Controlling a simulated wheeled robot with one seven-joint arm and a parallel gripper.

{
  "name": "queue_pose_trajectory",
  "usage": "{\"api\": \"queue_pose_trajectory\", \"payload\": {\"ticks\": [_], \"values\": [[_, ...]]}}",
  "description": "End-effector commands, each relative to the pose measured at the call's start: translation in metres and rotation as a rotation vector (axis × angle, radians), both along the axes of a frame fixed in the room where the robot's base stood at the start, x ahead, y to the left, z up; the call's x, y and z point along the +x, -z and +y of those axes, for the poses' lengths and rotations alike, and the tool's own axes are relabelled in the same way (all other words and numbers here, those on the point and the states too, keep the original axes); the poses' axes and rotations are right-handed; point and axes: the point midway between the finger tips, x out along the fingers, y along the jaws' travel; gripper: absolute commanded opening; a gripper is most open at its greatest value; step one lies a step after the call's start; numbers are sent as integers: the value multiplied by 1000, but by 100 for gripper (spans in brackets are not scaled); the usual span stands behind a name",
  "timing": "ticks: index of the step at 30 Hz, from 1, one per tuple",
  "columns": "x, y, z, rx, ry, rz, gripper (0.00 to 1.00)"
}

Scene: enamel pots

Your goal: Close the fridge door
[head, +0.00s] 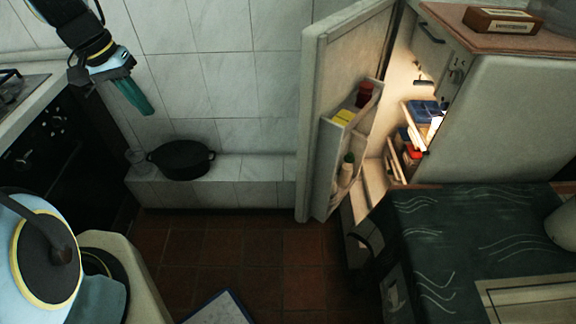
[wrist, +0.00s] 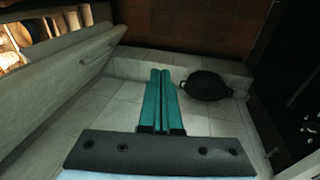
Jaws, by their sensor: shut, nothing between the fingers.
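The fridge door (head: 325,110) stands wide open in the head view, swung out to the left of the lit fridge interior (head: 405,110). Its inner shelves hold a yellow item, a red item and a bottle. In the wrist view the door (wrist: 60,75) runs along the left side, with part of the lit interior (wrist: 45,25) beyond it. My gripper (head: 140,106) is at the upper left of the head view, in front of the tiled wall, well apart from the door. Its green fingers (wrist: 160,75) are shut together and empty in the wrist view.
A stove (head: 50,150) is at the left. A dark patterned cloth (head: 450,240) covers a table at the lower right. Open floor (head: 240,245) lies between.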

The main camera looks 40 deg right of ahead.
Motion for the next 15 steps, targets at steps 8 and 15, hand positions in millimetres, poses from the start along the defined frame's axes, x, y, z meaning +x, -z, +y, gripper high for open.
{"api": "queue_pose_trajectory", "payload": {"ticks": [8,15], "values": [[-12,148,-169,-265,490,64,0],[-34,195,-244,-424,696,62,0]]}}
